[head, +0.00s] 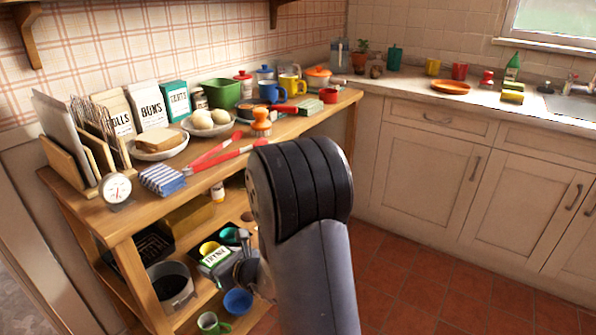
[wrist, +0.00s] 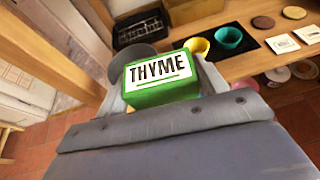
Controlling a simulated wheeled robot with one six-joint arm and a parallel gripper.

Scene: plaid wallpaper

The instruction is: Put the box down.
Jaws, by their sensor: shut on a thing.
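The box is green with a white label reading THYME (wrist: 162,82). In the head view the box (head: 215,259) shows small beside my arm, in front of the unit's lower shelves. My gripper (wrist: 162,90) is shut on the box, with one finger at each side of it. In the head view my gripper (head: 240,268) is partly hidden behind my forearm. The box seems held in the air near the middle shelf (head: 232,213); whether it touches the shelf cannot be told.
A yellow bowl (wrist: 197,46) and a teal bowl (wrist: 229,37) stand beyond the box on the shelf, with a grey pot (head: 170,286) to the left. A blue bowl (head: 238,301) and green mug (head: 210,322) sit lower. The wooden worktop (head: 130,212) above is crowded.

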